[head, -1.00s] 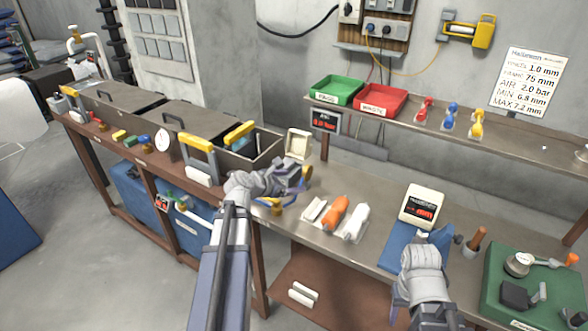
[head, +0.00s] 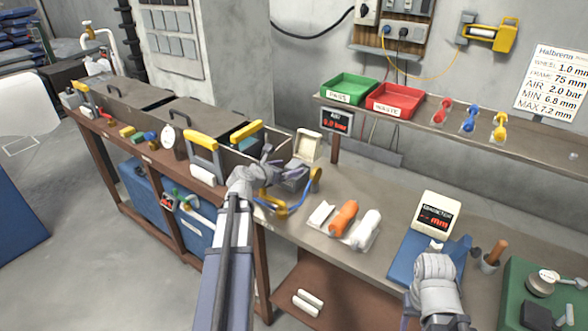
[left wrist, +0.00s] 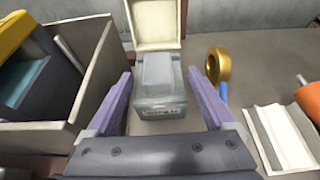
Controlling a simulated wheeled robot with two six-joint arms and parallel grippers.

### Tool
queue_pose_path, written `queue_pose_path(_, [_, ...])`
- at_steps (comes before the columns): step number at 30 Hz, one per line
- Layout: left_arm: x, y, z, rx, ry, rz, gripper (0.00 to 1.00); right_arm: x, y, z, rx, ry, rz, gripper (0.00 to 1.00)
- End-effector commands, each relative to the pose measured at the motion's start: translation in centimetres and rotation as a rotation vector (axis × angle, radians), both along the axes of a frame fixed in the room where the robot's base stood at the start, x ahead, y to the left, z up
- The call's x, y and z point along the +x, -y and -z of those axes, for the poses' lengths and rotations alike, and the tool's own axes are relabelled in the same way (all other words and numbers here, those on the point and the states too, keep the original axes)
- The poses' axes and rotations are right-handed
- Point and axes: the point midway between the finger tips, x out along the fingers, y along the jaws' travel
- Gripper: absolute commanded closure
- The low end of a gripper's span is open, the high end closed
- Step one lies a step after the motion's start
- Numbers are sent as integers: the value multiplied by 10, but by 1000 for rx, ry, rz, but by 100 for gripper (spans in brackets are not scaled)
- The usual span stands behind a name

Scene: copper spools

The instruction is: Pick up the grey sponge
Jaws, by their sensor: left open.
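In the head view my left gripper (head: 283,172) is over the bench and hides most of the block. My right gripper (head: 440,258) is by the blue gauge stand; its fingers are not clear.
An open grey bin (left wrist: 65,85) is close on the left of my left gripper. A gold tape roll (left wrist: 218,65) and a white tray (left wrist: 280,138) are on its right. The gauge (head: 436,213) stands further right. A shelf (head: 450,125) with green and red trays runs behind.

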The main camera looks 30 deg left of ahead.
Motion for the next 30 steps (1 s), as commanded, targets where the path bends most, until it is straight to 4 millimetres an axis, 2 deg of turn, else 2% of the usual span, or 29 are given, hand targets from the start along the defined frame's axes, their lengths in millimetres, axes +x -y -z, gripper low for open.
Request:
queue_pose_path(6, [32,-2,12,0,1,1,12,0,0,12,0,0,0,50])
queue_pose_path(9, [42,-1,16,1,0,1,12,0,0,16,0,0,0,50])
queue_pose_path(16, [43,0,15,1,0,0,12,0,0,15,0,0,0,50])
queue_pose_path(30, [43,0,15,1,0,0,64,0,0,15,0,0,0,50])
